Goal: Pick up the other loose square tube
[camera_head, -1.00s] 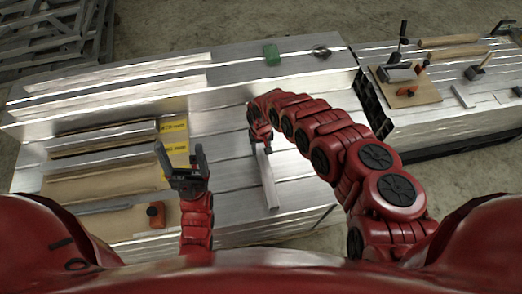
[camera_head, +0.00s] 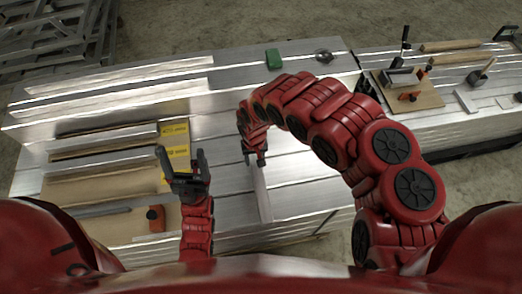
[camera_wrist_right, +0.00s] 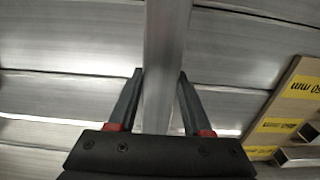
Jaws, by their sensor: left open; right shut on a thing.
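A loose square tube (camera_head: 262,195) of bare aluminium runs from my right gripper (camera_head: 254,160) towards me. In the right wrist view the tube (camera_wrist_right: 165,60) passes between the two fingers of my right gripper (camera_wrist_right: 160,74), which is shut on it. I cannot tell how far the tube is above the metal surface. My left gripper (camera_head: 180,156) is open and empty, pointing up in front of the brown board (camera_head: 150,180). Other square tubes (camera_head: 105,138) lie on that board beside yellow labels (camera_head: 176,145).
An orange-and-black tool (camera_head: 155,217) lies at the board's near edge. A green block (camera_head: 273,58) and a dark round item (camera_head: 324,56) sit at the back. A second metal stack (camera_head: 430,120) on the right carries a wooden board (camera_head: 420,92) with tools.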

